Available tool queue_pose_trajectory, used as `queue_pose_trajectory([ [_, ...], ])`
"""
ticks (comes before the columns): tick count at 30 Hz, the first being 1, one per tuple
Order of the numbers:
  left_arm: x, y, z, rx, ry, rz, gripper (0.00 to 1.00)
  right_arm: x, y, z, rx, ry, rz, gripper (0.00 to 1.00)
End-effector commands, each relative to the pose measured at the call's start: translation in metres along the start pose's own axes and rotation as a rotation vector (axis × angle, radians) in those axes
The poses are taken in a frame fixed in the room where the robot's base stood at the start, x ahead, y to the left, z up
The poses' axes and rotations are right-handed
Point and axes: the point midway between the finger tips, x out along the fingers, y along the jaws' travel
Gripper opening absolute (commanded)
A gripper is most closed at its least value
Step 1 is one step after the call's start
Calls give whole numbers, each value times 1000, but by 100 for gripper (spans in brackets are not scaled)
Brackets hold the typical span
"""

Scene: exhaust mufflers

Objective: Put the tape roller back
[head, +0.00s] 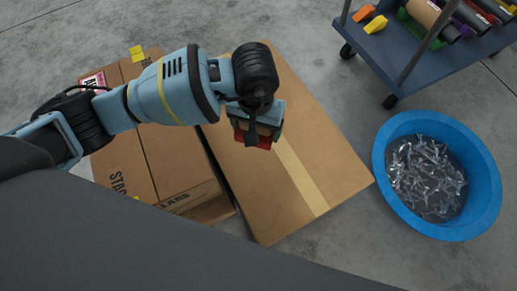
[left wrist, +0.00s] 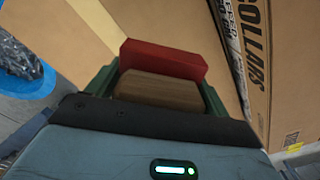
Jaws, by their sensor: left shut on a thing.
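My left gripper (head: 256,134) hangs above a large closed cardboard box in the head view. It is shut on the tape roller (head: 266,143), which shows as a red part beneath the fingers. In the left wrist view the gripper's green fingers (left wrist: 158,90) stand on either side of the tape roller (left wrist: 163,60). There it shows a red block with a brown part in front of it. The rest of its shape is hidden. My right gripper is in neither view.
The large box (head: 325,165) with a pale tape strip lies beside another printed cardboard box (head: 172,158). A blue tub (head: 487,207) of clear and grey pieces stands at right. A dark wheeled cart (head: 392,62) at upper right holds orange and yellow items (head: 376,25) and several coloured rolls.

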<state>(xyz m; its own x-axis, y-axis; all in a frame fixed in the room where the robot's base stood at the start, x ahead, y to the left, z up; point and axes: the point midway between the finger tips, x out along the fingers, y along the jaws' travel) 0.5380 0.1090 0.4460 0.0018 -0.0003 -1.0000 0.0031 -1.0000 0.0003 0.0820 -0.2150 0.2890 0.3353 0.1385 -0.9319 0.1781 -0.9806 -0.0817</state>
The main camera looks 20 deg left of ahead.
Motion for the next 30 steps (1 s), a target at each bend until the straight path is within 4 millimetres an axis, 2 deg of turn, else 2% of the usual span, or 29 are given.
queue_pose_trajectory([
  [5, 2, 0, 0, 0, 1, 1, 47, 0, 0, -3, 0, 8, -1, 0],
  [15, 48, 0, 0, -1, -1, 1, 47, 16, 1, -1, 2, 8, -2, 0],
  [23, 55, 0, 0, 0, 1, 0, 47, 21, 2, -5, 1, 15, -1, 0],
  [30, 91, 1, 1, -1, -2, 2, 47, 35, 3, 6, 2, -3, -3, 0],
])
